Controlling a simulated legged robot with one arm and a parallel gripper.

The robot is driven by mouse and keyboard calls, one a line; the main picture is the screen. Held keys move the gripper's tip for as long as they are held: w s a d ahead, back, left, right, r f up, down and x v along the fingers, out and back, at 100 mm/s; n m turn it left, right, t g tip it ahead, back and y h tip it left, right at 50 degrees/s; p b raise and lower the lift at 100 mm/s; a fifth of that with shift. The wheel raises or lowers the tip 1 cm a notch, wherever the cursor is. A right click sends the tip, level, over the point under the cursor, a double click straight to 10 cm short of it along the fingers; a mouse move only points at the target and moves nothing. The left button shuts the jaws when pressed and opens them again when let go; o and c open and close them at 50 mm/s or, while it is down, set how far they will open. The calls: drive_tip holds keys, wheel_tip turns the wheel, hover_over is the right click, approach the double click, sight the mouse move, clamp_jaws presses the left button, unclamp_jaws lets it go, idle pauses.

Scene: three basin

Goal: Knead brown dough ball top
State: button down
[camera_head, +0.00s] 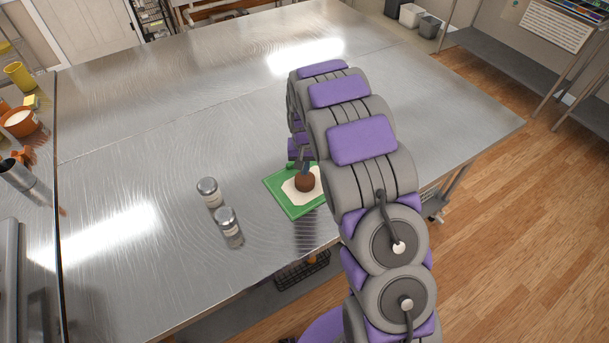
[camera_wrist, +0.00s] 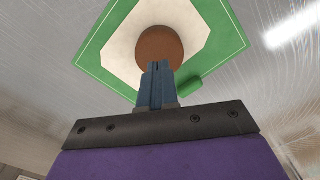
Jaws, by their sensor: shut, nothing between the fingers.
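The brown dough ball (camera_head: 305,182) sits on a cream-coloured patch (camera_head: 290,187) on a green board (camera_head: 281,197) on the metal table. In the wrist view the dough ball (camera_wrist: 160,48) is round and smooth, near the middle of the cream patch (camera_wrist: 122,45). My gripper (camera_wrist: 158,66) is shut, with its blue fingers together and their tips overlapping the dough ball's near edge in the picture. I cannot tell whether they touch it. In the head view my gripper (camera_head: 305,166) is just above the ball, partly hidden by my arm.
Two shakers with metal lids (camera_head: 209,192) (camera_head: 228,226) stand on the metal table (camera_head: 150,150) left of the board. In the wrist view a green cylinder (camera_wrist: 189,86) lies by the board's edge. The table's left and far areas are largely clear.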

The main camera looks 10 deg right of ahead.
drive_tip(key=shift+f, duration=1.25)
idle(0.8)
drive_tip(key=shift+r+p, duration=0.45)
drive_tip(key=shift+r, duration=1.1)
drive_tip(key=shift+f, duration=0.2)
drive_tip(key=shift+f, duration=1.6)
